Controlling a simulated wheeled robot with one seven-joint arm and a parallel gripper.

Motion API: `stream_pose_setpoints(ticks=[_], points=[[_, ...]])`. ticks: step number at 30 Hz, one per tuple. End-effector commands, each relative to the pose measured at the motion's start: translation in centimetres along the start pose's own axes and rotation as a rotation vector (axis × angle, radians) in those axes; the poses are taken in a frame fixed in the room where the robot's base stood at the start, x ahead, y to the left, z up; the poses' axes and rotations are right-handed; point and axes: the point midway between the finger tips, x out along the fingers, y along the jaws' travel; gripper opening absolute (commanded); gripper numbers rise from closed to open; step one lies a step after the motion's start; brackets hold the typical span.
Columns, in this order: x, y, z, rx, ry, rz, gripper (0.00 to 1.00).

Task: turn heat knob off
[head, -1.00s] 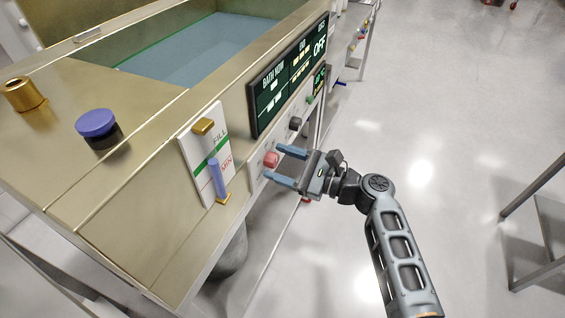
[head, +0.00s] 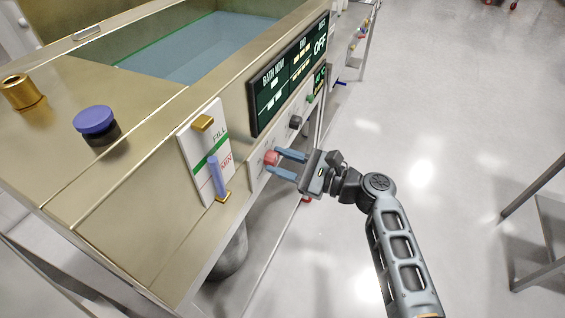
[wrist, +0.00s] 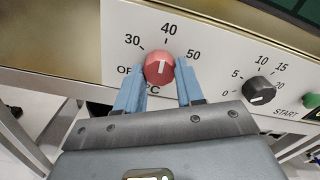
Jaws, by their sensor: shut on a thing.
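The red heat knob (head: 271,158) is on the white front panel of the bath. In the wrist view the knob (wrist: 159,68) has a white line that stands nearly upright, roughly toward the 40 mark. The scale around it reads 30, 40, 50, with an OFF label at lower left partly hidden by a finger. My gripper (head: 277,160) has its two blue fingers on either side of the knob and is shut on it. In the wrist view the fingertips (wrist: 160,76) flank the knob's lower part.
A black timer knob (wrist: 258,90) and a green START button (wrist: 311,101) sit to the right. A display reading OFF (head: 288,76) is above the panel. A FILL/MIN gauge (head: 207,155) with a blue bar is to the left. Open floor lies to the right.

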Motion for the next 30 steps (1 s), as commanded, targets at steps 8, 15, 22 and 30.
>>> stream_pose_setpoints(ticks=[8, 15, 22, 30], points=[[-0.04, 0.21, -0.42, -0.193, -0.001, 0.000, 0.07], [-0.04, 0.21, -0.49, -0.420, -0.001, 0.000, 0.07], [-0.05, 0.18, -0.51, -0.639, 0.000, 0.000, 0.07], [-0.05, 0.15, -0.52, -0.896, 0.000, 0.000, 0.07]])
